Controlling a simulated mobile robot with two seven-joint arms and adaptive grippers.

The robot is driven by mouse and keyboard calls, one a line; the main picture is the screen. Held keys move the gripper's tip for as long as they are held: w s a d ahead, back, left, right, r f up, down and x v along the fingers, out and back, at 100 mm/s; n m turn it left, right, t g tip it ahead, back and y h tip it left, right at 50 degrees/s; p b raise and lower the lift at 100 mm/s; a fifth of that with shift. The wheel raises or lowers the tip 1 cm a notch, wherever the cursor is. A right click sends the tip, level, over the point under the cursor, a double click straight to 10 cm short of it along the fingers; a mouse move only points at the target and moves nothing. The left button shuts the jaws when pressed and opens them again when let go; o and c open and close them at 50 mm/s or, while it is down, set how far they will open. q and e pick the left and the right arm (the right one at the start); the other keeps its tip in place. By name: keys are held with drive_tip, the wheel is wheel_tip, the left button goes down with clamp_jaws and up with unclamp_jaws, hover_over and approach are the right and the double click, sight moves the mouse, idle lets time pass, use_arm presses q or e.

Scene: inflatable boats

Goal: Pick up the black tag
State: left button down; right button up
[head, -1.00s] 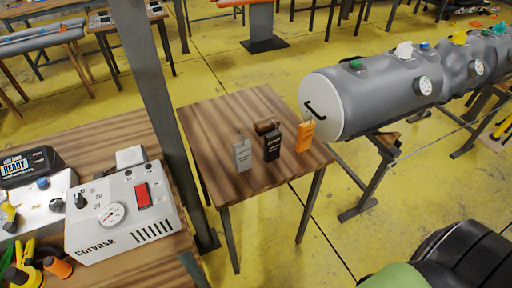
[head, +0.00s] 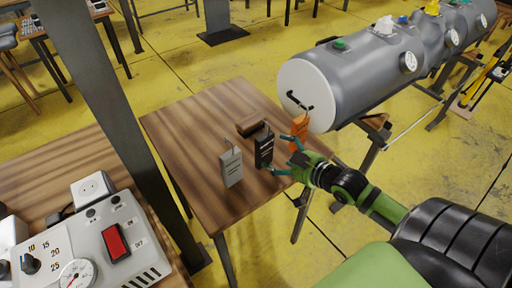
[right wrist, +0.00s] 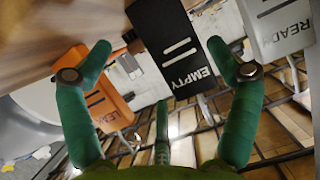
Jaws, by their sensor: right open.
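The black tag (head: 264,149) stands upright on the small wooden table, between a grey tag (head: 231,168) and an orange tag (head: 300,127). In the right wrist view the black tag (right wrist: 172,42) reads "EMPTY" and appears between my fingers. My right gripper (head: 281,156) is open at the table's right side, its fingers pointing toward the black tag. In the right wrist view my right gripper (right wrist: 160,52) shows gaps on both sides of the tag. I cannot tell how far the fingertips reach along it. My left gripper is not in view.
The orange tag (right wrist: 105,100) is close to one finger and the grey "READY" tag (right wrist: 280,28) is near the other. A brown block (head: 253,127) lies behind the black tag. A grey inflatable tube (head: 350,85) is behind right. The table's left part (head: 185,140) is clear.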

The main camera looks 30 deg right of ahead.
sight(270, 150)
drive_tip(key=shift+w+a+f, duration=0.1)
drive_tip(key=shift+w+f, duration=0.1)
drive_tip(key=shift+w, duration=0.65)
drive_tip(key=shift+w+a+p, duration=0.1)
drive_tip(key=shift+w+p, duration=0.2)
drive_tip(key=x, duration=0.3)
drive_tip(key=shift+w+a, duration=0.2)
drive_tip(key=shift+w, duration=0.2)
drive_tip(key=shift+w+f, duration=0.1)
drive_tip(key=shift+w, duration=0.1)
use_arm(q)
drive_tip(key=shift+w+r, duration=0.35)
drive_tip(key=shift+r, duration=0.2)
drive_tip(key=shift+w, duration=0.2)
use_arm(e)
drive_tip(key=c, duration=1)
